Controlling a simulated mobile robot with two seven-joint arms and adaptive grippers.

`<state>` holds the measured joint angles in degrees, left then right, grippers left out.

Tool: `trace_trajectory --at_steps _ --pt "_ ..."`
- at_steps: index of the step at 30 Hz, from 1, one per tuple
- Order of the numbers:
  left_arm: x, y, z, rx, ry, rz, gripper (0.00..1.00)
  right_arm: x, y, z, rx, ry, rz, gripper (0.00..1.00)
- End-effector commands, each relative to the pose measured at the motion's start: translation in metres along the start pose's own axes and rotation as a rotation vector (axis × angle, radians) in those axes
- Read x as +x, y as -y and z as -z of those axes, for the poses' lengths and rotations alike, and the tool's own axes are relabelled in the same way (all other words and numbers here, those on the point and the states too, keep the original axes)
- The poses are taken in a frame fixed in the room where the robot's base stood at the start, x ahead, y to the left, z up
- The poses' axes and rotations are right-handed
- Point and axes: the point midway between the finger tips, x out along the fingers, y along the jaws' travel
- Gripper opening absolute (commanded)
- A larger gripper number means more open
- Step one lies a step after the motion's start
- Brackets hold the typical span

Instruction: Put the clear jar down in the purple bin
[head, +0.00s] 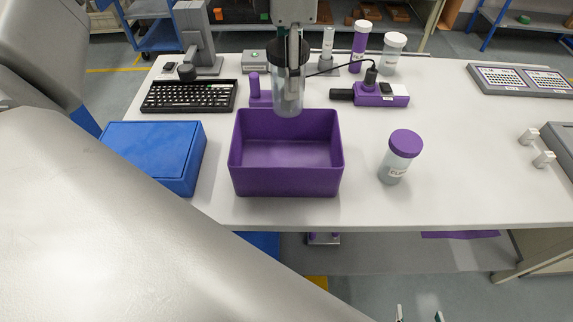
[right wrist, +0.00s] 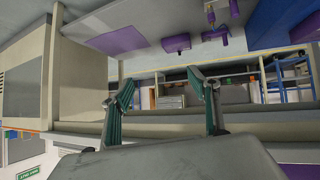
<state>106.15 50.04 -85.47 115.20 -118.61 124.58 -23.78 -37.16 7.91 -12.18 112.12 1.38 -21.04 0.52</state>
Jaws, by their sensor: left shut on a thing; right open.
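The clear jar (head: 288,97) with a dark lid hangs upright in the head view. My left gripper (head: 292,62) points down and is shut on it near the lid. The purple bin (head: 286,181) is open and empty in front of it. The jar's bottom shows at the bin's back rim, apart from the bin floor; whether it is over or just behind the rim I cannot tell. My right gripper (right wrist: 165,103) is open and empty in the right wrist view. Its fingertips also show low at the bottom of the head view (head: 420,314), below the table.
A blue box (head: 155,152) stands left of the bin. A purple-lidded jar (head: 400,157) stands to its right. Behind are a keyboard (head: 188,96), a purple device with a cable (head: 380,96) and upright containers (head: 360,45). The table's right middle (head: 470,150) is clear.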

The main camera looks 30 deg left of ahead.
Motion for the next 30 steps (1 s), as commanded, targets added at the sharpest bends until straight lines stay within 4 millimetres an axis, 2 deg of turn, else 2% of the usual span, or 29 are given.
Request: trace_trajectory --at_steps 4,8,11,24,30 --pt "-0.010 0.002 0.002 -0.138 0.003 0.002 0.20 0.000 0.000 0.000 0.000 0.000 0.000 0.60" --pt "-0.007 0.002 0.003 -0.189 0.000 0.004 0.20 0.000 0.000 0.000 0.000 -0.001 -0.001 0.60" --pt "0.009 0.003 0.004 -0.197 -0.004 0.007 0.20 0.001 0.000 0.000 0.000 -0.003 -0.001 0.60" --pt "0.114 0.004 0.004 -0.193 -0.004 0.007 0.20 0.006 -0.002 -0.007 -0.011 0.001 -0.004 0.60" --pt "0.141 0.003 0.003 -0.194 0.000 0.005 0.20 0.007 -0.003 -0.008 -0.015 0.000 -0.007 0.60"
